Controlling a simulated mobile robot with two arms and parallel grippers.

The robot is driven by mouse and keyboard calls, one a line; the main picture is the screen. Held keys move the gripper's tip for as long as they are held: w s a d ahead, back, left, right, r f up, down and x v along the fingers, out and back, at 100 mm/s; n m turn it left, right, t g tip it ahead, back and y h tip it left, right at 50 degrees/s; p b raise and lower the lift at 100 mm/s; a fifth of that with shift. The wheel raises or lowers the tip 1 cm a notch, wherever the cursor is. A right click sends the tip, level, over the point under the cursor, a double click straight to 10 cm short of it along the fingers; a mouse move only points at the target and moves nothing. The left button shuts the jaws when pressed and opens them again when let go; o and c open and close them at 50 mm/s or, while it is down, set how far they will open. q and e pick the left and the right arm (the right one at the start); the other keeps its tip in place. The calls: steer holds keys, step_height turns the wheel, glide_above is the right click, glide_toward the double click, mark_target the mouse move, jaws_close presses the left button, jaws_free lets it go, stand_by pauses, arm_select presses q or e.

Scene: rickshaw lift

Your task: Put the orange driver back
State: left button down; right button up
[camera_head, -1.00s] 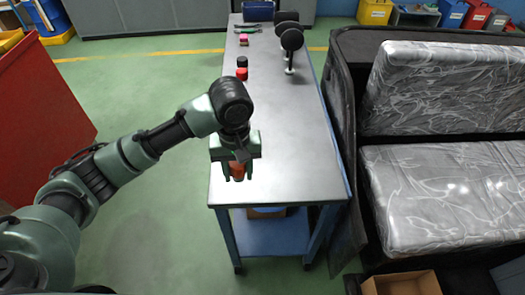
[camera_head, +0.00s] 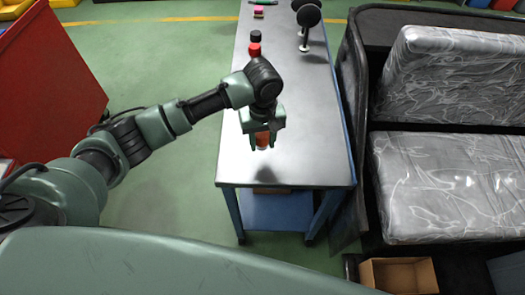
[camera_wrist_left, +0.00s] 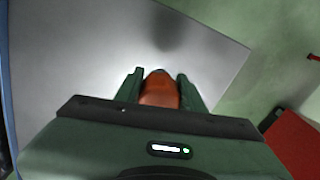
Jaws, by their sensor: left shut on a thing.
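The orange driver (camera_head: 262,140) is between the fingers of my left gripper (camera_head: 262,142), above the near half of the grey workbench top (camera_head: 305,150). The left wrist view shows the orange driver (camera_wrist_left: 160,90) between both green fingers of my left gripper (camera_wrist_left: 160,88). A dark shadow lies on the bench apart from it, so it appears held above the surface. Only its orange body shows; the rest is hidden by the gripper. My right gripper is not in view.
A red object (camera_head: 254,49) and a black one (camera_head: 256,36) stand farther back on the bench. Black round-headed objects (camera_head: 308,16) stand at its far right. A plastic-covered seat (camera_head: 450,180) is at right, a red cabinet (camera_head: 50,90) at left. The near bench top is clear.

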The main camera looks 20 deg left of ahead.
mark_target(263, 135)
arm_select(q)
steer(key=shift+f, duration=2.95)
steer(key=c, duration=0.9)
jaws_free()
steer(key=shift+f, duration=0.15)
step_height(263, 135, up, 12)
steer(key=shift+r, duration=0.2)
steer(key=shift+f, duration=0.1)
